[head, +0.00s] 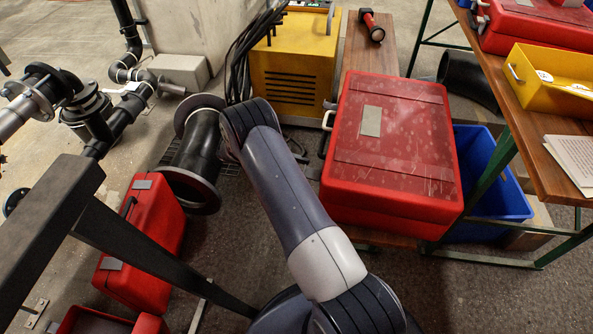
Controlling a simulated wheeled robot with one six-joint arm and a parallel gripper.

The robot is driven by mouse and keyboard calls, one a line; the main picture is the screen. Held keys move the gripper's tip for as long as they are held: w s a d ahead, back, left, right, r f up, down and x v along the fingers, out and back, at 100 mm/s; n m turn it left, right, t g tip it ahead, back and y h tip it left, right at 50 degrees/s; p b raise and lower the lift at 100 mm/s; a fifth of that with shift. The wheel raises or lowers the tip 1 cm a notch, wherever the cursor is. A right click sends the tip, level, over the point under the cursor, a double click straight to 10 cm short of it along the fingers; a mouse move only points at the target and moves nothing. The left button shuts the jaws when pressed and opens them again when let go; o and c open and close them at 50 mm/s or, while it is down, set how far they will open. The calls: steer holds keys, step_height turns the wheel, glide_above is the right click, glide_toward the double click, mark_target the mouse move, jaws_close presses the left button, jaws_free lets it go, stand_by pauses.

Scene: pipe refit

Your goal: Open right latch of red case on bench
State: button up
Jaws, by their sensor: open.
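A large red case (396,145) with a scuffed lid and a pale label (371,121) lies shut on a low wooden bench, right of centre. A second red case (535,25) stands on the green-framed workbench (550,125) at the top right, cut off by the picture's edge. Light fittings (480,22) show on its left side; whether they are latches is unclear. My arm reaches up from the bottom centre to left of the large case. My gripper is not visible.
A blue bin (485,170) sits right of the large case. A yellow machine (292,70) with black cables and a red torch (371,26) are behind. A yellow tray (550,80) is on the workbench. Black pipes and another red case (145,240) stand left.

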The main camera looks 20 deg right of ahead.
step_height(320, 180, up, 9)
steer(key=p, duration=0.2)
steer(key=shift+f, duration=0.1)
step_height(320, 180, down, 10)
steer(key=b, duration=0.2)
steer(key=shift+r+y, duration=0.25)
steer(key=shift+y, duration=0.05)
steer(key=shift+f, duration=0.15)
stand_by(0.4)
